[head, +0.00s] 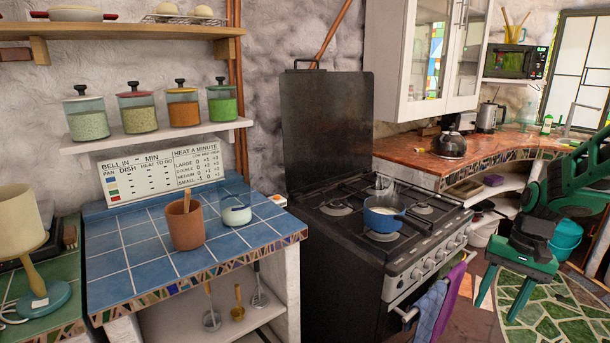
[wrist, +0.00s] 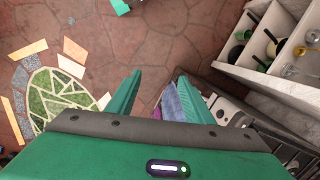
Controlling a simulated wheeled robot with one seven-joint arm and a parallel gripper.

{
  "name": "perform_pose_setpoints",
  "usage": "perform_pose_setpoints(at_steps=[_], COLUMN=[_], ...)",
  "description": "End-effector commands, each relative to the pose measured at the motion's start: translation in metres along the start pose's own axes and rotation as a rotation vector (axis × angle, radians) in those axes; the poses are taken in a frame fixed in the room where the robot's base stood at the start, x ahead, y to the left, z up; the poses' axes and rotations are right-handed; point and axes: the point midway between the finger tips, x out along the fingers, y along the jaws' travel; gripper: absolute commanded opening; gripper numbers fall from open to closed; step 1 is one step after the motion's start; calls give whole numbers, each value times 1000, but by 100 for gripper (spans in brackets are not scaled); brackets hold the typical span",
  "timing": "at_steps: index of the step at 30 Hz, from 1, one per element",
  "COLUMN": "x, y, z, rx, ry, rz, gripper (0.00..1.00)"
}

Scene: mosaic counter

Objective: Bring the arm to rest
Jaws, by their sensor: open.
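My gripper (head: 503,295) hangs at the right side of the head view, its green fingers apart and pointing down over the floor in front of the stove. In the wrist view the two fingers of my gripper (wrist: 158,97) are spread wide with nothing between them but reddish floor and a bit of the hanging cloths. My green arm comes in from the right edge of the head view, bent above the gripper.
The stove (head: 345,240) with a blue pan (head: 384,222) stands left of my gripper. A purple cloth (head: 451,300) and a blue cloth (head: 429,312) hang on its front. A teal bucket (head: 566,238) stands behind the arm. A blue-tiled counter (head: 140,262) is further left.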

Motion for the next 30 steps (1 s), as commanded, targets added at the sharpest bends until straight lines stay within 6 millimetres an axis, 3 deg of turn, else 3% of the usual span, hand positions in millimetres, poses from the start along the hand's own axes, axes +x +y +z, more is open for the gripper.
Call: perform_pose_setpoints(at_steps=[9,18,24,30], x=[-46,-58,-54,-52], y=[40,78,92,96], z=[88,171,206,215], rx=[-14,-22,-31,-33], ry=[73,112,119,119], rz=[100,115,101,96], gripper=[47,47,47,47])
